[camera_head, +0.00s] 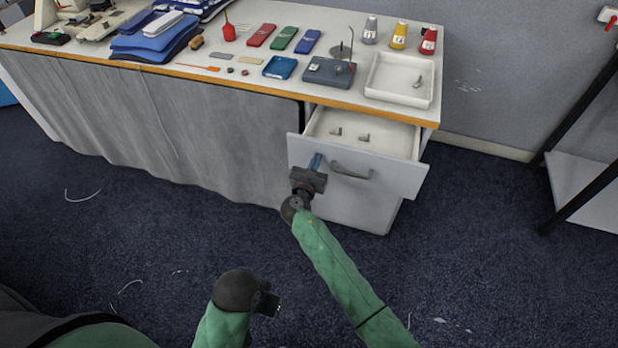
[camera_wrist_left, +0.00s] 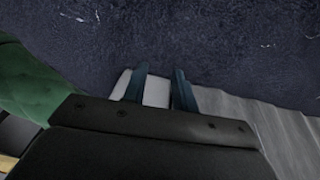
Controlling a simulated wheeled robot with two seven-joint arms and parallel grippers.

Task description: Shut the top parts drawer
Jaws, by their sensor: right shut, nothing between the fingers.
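The top parts drawer (camera_head: 405,179) stands open under the right end of the table, its grey front pulled out and its white inside showing. A dark bar handle (camera_head: 351,172) is on its front. My right gripper (camera_head: 315,160) is shut and empty, its blue fingertips at the drawer front, left of the handle; whether they touch is hard to tell. My left gripper (camera_wrist_left: 158,76) shows in the left wrist view with its fingers apart. A pale surface shows between them, but nothing is clearly held.
Small metal parts (camera_head: 363,137) lie in the drawer. The table (camera_head: 200,70) carries a white tray (camera_head: 374,88), a grey device (camera_head: 329,72), colored cases and spools. A grey cloth (camera_head: 190,135) hangs left of the drawer.

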